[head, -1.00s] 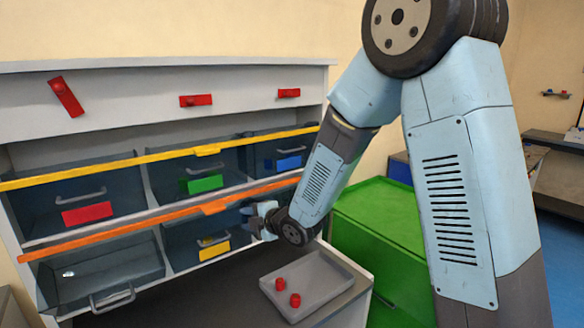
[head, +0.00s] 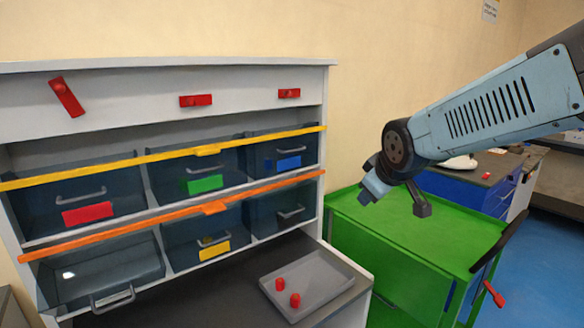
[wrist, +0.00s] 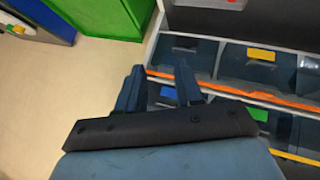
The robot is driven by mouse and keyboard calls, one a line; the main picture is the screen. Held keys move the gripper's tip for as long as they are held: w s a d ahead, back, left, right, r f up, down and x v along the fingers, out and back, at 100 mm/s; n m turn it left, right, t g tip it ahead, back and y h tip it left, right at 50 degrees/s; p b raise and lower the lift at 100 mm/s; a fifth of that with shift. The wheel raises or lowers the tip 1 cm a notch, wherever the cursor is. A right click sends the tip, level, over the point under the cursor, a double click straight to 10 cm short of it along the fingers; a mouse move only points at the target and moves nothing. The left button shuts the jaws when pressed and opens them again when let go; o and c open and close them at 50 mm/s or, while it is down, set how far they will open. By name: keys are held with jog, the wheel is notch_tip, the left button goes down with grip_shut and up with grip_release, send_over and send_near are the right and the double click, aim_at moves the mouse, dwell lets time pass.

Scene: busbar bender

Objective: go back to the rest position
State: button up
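My gripper (head: 370,190) hangs in the air above the green cabinet, to the right of the drawer rack (head: 332,100) and clear of it. In the wrist view its two dark blue fingers (wrist: 160,75) stand apart with nothing between them. My arm reaches in from the right edge of the head view.
The rack holds bins behind a yellow bar (head: 205,151) and an orange bar (head: 213,208). A grey tray (head: 335,281) with two red pegs stands on the dark worktop. The green cabinet (head: 385,225) is below my gripper; a blue cabinet (head: 450,186) stands behind.

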jog(key=s+d+r+m+g, duration=0.1)
jog(key=s+d+m, duration=0.2)
jog(key=s, duration=0.5)
jog(key=s+d+m+g, duration=0.2)
jog(key=s+m, duration=0.3)
jog(key=s, duration=0.3)
jog(key=shift+s+d+r+h, duration=0.25)
jog(key=shift+d+r+h, duration=0.15)
jog(key=shift+d, duration=0.1)
